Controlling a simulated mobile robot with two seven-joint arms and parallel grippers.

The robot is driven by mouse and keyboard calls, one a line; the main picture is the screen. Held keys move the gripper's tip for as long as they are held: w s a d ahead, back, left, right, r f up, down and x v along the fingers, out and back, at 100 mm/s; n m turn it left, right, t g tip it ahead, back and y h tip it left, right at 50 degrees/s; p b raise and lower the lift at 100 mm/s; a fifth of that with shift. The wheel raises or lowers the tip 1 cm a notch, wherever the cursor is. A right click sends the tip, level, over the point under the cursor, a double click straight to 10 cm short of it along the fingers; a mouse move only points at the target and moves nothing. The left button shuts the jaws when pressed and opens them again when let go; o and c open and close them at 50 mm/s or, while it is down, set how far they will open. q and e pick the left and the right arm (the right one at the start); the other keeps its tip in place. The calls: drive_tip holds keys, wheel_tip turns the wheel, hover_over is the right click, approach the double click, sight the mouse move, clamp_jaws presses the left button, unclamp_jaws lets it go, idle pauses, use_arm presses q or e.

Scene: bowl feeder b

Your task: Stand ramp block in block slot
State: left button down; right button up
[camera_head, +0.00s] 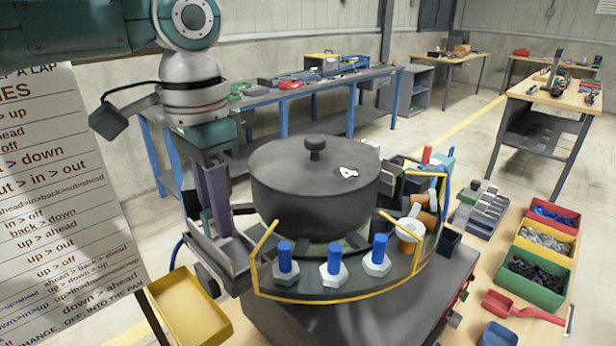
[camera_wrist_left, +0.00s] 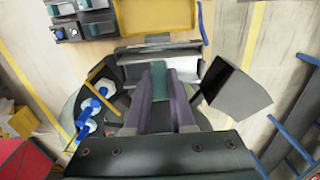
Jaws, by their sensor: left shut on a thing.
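My left gripper (camera_head: 218,228) points down at the left side of the feeder, beside the dark pot. Its purple fingers are shut on a teal piece, which I take to be the ramp block (camera_wrist_left: 160,80); it shows between the fingers in the left wrist view. In the head view the fingers and grey hardware hide most of it. Grey brackets (camera_wrist_left: 160,55) lie just beyond the fingertips. I cannot make out the block slot clearly, nor whether the block touches or stands in anything. My right gripper is not in view.
The lidded dark pot (camera_head: 315,195) stands close to the right of my left gripper. Blue pegs in white nuts (camera_head: 334,268) line the yellow-edged front tray. A yellow bin (camera_head: 190,308) is at front left. A printed board (camera_head: 60,220) stands at left.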

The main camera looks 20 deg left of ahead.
use_arm(q)
drive_tip(key=shift+f, duration=0.1)
drive_tip(key=c, duration=0.8)
unclamp_jaws()
drive_tip(key=shift+o, duration=0.2)
wheel_tip(320, 180, up, 12)
drive_tip(key=b, duration=0.2)
drive_tip(key=shift+b, duration=0.3)
